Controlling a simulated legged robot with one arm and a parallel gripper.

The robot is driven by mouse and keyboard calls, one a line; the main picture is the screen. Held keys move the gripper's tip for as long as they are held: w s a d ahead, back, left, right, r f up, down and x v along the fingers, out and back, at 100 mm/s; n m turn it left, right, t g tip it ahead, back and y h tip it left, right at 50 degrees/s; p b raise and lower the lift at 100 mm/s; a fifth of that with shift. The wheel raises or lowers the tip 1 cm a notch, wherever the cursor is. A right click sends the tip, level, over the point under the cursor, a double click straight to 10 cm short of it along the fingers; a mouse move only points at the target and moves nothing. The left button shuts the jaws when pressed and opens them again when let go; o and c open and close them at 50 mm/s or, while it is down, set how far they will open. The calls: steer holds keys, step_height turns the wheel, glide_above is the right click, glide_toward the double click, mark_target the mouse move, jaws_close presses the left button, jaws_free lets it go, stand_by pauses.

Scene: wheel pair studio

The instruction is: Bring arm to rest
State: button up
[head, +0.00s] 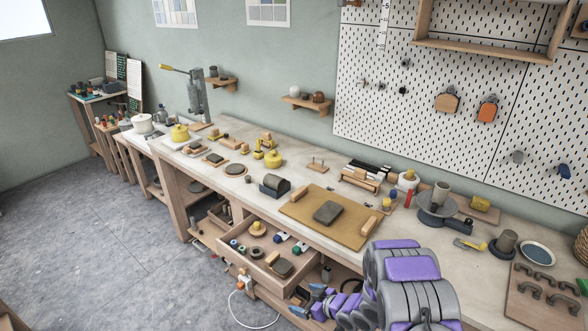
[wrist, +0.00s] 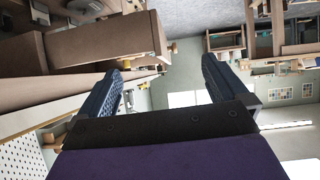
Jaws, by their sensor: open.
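My gripper (wrist: 165,72) shows in the wrist view with its two dark blue fingers spread wide apart and nothing between them. In the head view my purple and grey arm is folded at the bottom right, with the gripper (head: 306,301) low in front of the workbench (head: 230,124), near the right side of an open drawer (head: 238,261). I cannot tell whether it touches the drawer. The wrist view appears turned, with wooden bench or drawer parts at left and the room beyond.
The drawer juts out from the bench and holds several small items. A tan board (head: 295,208) with a dark block (head: 328,212) lies on the benchtop. A grey wheel (head: 438,206) stands further right. The floor (head: 95,238) at left is clear. A white cable (head: 236,308) hangs below the drawer.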

steer(key=d+r+m+h, duration=0.4)
steer(key=d+r+h, duration=0.5)
steer(key=d+r, duration=0.7)
steer(key=s+d+r+m+g+h, duration=0.2)
steer(key=s+d+r, duration=0.1)
steer(key=s+r, duration=0.4)
steer(key=s+a+r+m+g, duration=0.1)
steer(key=s+a+r+g, duration=0.1)
steer(key=s, duration=0.9)
steer(key=s+a+r+m+g+y, duration=0.1)
steer(key=s+a+r+g, duration=0.2)
steer(key=s, duration=0.9)
steer(key=s+a+r+m+g+y, duration=0.1)
steer(key=s+a+r, duration=0.3)
steer(key=s, duration=0.8)
steer(key=shift+s+r+m+g, duration=0.2)
steer(key=shift+r+m+g, duration=0.4)
steer(key=shift+r+g, duration=0.15)
